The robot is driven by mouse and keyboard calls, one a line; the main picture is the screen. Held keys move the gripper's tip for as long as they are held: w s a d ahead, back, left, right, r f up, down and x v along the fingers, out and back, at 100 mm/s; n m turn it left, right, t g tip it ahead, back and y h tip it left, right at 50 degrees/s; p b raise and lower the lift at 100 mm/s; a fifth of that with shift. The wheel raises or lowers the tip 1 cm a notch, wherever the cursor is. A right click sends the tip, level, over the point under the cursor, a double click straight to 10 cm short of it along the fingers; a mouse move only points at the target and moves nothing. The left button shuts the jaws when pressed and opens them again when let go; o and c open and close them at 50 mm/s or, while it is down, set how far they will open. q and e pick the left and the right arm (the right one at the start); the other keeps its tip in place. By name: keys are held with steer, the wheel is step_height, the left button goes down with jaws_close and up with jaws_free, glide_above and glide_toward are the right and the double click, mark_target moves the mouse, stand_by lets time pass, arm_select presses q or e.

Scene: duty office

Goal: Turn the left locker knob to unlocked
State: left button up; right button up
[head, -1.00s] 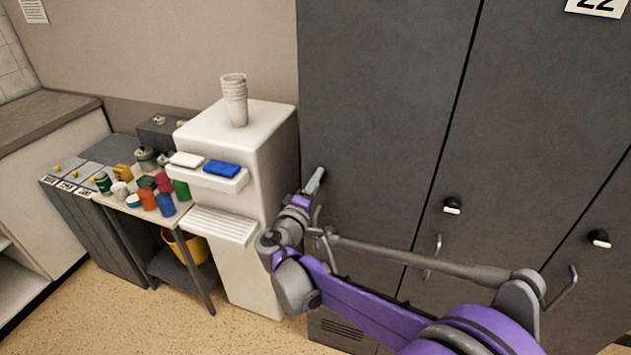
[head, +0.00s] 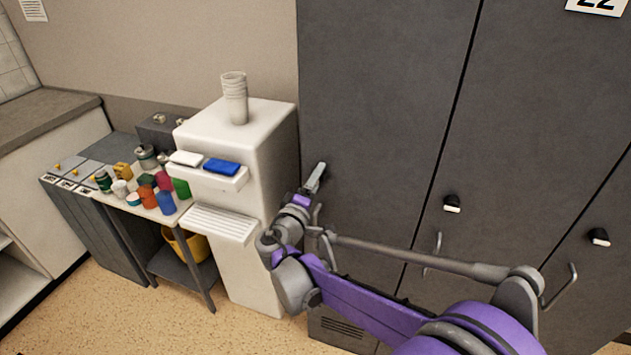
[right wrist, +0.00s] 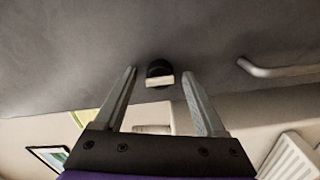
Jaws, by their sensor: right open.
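The left locker (head: 385,90) is a dark grey door left of the long seam. Its knob (right wrist: 159,75), a black round base with a pale grip bar, shows in the right wrist view. The bar lies nearly level in that picture. The knob sits between and just beyond my right gripper's (right wrist: 161,82) two open fingers, with a gap on each side; I see no contact. In the head view my right gripper (head: 317,178) is at the left part of the left locker and hides the knob. My left gripper is not in view.
Two other lockers carry similar knobs (head: 452,203) (head: 599,238) and bar handles. The left locker's handle (right wrist: 275,69) is right of the knob in the wrist view. A white dispenser (head: 260,150) with stacked cups stands close left of the gripper. A cluttered side table (head: 105,200) is farther left.

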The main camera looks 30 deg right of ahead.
steer(key=v, duration=1.1)
steer(key=shift+d, duration=0.15)
